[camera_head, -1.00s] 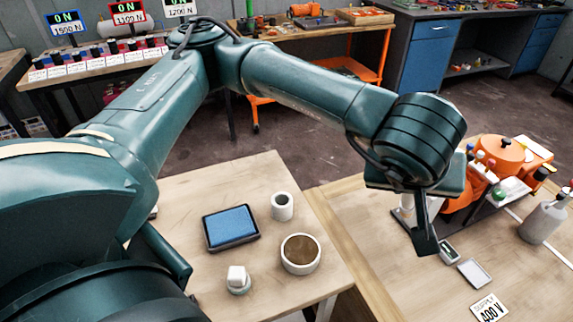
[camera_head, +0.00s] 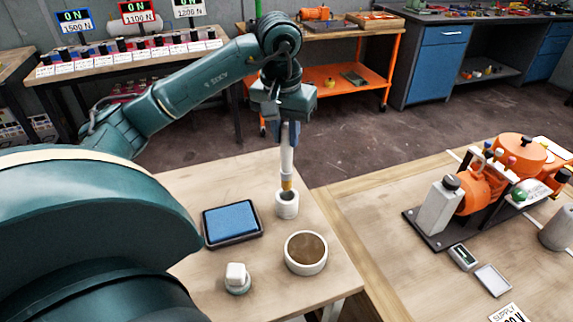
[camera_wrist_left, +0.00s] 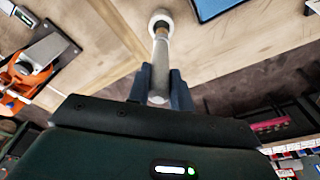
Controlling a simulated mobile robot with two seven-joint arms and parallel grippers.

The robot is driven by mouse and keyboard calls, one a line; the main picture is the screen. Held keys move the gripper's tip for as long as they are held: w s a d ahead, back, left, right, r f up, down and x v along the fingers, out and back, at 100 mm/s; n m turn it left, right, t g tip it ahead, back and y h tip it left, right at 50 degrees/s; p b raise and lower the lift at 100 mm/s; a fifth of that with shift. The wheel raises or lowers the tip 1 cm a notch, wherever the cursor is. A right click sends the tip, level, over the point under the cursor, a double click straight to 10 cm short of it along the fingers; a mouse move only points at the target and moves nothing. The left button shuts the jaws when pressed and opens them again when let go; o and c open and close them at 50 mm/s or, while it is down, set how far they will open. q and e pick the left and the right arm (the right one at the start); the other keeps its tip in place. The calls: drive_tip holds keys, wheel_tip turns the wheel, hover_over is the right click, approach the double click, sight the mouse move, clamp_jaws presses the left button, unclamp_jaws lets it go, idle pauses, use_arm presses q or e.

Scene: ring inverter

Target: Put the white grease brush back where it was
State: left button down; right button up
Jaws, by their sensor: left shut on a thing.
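My left gripper (camera_head: 287,132) is shut on the white grease brush (camera_head: 286,162) and holds it upright, with its brass-coloured band and tip pointing down. The brush tip is at the mouth of a small white cup (camera_head: 287,206) on the wooden table; I cannot tell how far inside it is. In the left wrist view the brush (camera_wrist_left: 160,55) runs away from between the fingers (camera_wrist_left: 160,85) to the round white cup (camera_wrist_left: 160,18). My right gripper is not seen.
A blue pad in a black tray (camera_head: 232,222), a round pot of brown grease (camera_head: 306,252) and a small white block on a round base (camera_head: 237,278) stand near the cup. An orange machine (camera_head: 480,185) stands on the table at right.

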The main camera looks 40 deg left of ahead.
sight(286, 172)
use_arm(q)
wheel_tip(286, 172, down, 7)
drive_tip(key=shift+f, duration=0.1)
idle(0.3)
drive_tip(key=shift+f, duration=0.15)
drive_tip(key=c, duration=1.3)
unclamp_jaws()
drive_tip(key=shift+o, duration=0.2)
